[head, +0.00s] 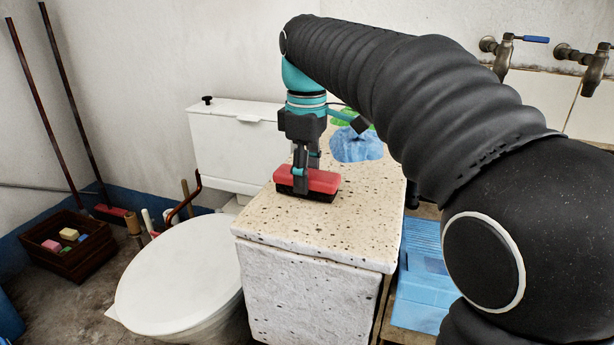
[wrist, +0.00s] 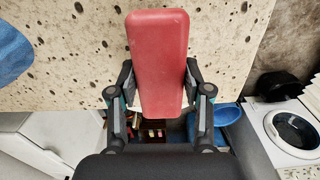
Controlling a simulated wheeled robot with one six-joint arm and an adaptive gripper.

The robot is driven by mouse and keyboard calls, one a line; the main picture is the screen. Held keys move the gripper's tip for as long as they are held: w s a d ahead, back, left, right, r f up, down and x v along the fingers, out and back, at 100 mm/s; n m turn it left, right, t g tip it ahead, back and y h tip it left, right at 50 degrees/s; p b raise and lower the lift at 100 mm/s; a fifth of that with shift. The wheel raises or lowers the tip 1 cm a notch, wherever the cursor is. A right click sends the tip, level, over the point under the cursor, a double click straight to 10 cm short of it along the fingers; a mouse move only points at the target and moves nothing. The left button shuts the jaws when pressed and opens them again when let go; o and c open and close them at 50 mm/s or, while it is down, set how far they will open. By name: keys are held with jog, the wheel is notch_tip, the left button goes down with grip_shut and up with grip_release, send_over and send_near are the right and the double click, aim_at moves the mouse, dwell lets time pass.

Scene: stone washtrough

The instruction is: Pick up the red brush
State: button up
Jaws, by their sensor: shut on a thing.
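The red brush (head: 318,181) has a red block-shaped back and dark bristles below. It is at the left part of the speckled stone top (head: 345,223), and I cannot tell whether its bristles touch the stone. My gripper (head: 300,180) points down over it, with its fingers shut on the brush's sides. In the wrist view the red brush (wrist: 157,60) lies lengthwise between the two fingers (wrist: 158,88), one on each long side. The brush's underside is hidden in the wrist view.
A blue cloth (head: 357,146) and something green lie behind the brush on the stone top. A toilet with a white lid (head: 180,277) stands to the left. A dark wooden crate (head: 70,262) with coloured blocks is on the floor. Taps (head: 503,52) stick out at upper right.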

aim_at(312, 172)
jog(key=r, duration=0.2)
jog(key=d+r, duration=0.1)
jog(key=r, duration=0.1)
jog(key=shift+w+p, duration=0.15)
jog(key=shift+p, duration=0.25)
jog(key=w+d+r, duration=0.1)
jog(key=d+r, duration=0.5)
jog(key=d, duration=0.4)
jog(key=shift+w+d+r, duration=0.2)
jog(key=shift+d, duration=0.1)
